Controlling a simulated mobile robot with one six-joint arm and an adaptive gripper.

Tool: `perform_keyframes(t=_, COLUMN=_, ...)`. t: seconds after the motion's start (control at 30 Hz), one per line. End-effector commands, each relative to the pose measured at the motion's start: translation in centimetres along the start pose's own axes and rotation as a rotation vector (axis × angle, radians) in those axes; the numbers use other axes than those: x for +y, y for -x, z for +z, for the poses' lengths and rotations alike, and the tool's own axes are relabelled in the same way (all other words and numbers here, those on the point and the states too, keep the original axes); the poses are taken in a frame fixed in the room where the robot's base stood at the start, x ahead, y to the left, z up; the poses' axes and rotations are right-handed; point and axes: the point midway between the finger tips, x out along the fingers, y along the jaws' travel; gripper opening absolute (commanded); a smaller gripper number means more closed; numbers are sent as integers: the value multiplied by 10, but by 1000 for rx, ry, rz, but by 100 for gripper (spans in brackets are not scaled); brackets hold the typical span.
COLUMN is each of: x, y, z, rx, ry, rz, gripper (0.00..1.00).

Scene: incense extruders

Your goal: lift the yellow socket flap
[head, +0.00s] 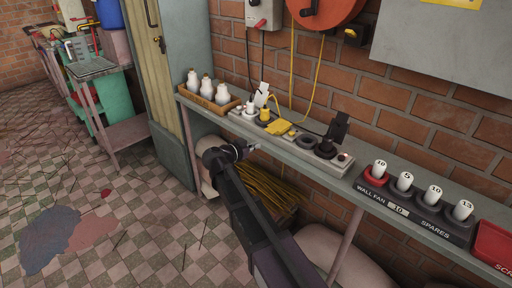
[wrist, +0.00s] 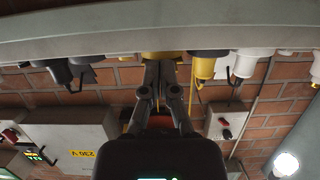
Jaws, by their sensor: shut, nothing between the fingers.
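The yellow socket flap (head: 279,127) lies low and roughly flat on the socket strip (head: 318,157) on the narrow wall shelf in the head view. My gripper (head: 256,147) is at the shelf's front edge, just in front of and below the flap. Its fingers are shut and empty. In the wrist view, the picture is upside down; the fingertips (wrist: 161,66) point at a yellow part (wrist: 161,55), likely the flap, mostly hidden by the fingers and shelf edge. Whether they touch cannot be told. A yellow plug (head: 264,114) stands left of the flap.
A raised white flap (head: 263,92) and white plug (head: 250,108) are to the left. A raised black flap (head: 340,126) and a dark open socket (head: 305,142) are to the right. A crate of bottles (head: 208,101) and a spares rack (head: 412,210) flank the strip. Yellow cords hang behind.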

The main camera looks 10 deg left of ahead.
Motion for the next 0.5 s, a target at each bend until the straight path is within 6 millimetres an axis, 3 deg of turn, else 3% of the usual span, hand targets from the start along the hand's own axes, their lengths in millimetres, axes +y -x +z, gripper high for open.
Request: perform_keyframes(t=0.5, x=-1, y=-21, z=-10, rx=-1, ry=1, rz=0, gripper=0)
